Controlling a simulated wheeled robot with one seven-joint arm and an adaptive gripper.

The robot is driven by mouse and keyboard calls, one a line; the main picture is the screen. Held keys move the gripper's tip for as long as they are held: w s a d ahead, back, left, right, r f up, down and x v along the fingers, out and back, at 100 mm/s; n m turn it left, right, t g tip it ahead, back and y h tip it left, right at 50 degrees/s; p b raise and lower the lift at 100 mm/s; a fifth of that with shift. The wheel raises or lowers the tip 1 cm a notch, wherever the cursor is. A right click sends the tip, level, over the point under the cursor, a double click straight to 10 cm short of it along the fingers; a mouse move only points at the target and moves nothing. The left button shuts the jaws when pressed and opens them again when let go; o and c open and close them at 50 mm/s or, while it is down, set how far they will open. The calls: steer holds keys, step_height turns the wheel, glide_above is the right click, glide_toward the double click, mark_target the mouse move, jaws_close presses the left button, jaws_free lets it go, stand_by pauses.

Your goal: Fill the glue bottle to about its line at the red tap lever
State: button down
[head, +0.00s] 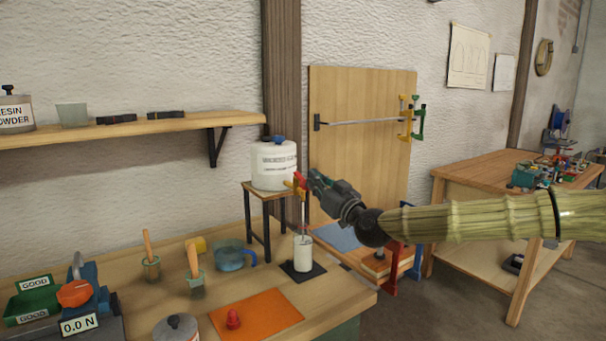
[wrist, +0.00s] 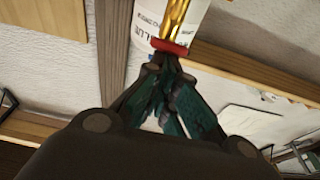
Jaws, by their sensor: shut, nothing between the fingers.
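The glue bottle (head: 303,254) is pale and stands upright on a small dark mat (head: 303,272). A thin stream or tube shows above its mouth; I cannot tell which. Over it is the brass tap (head: 293,186) of a white drum (head: 273,165) on a small stand. The red tap lever (head: 300,178) is at the tap; it also shows in the wrist view (wrist: 168,47). My gripper (head: 313,177) is shut and empty, its fingertips at the lever, touching or very close. In the wrist view my gripper (wrist: 162,62) is just below the lever. The bottle's line is too small to make out.
An orange mat (head: 262,318) with a red cap (head: 233,318) lies at the bench front. A blue jug (head: 230,255) and brush pots stand left of the bottle. The stand's legs (head: 250,215) are close behind it. A second bench (head: 480,172) is at right.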

steer(key=shift+r, duration=0.15)
steer(key=s+d+r, duration=0.2)
steer(key=s+d, duration=0.3)
steer(key=s, duration=0.5)
steer(key=shift+d+r, duration=0.35)
steer(key=shift+d, duration=0.05)
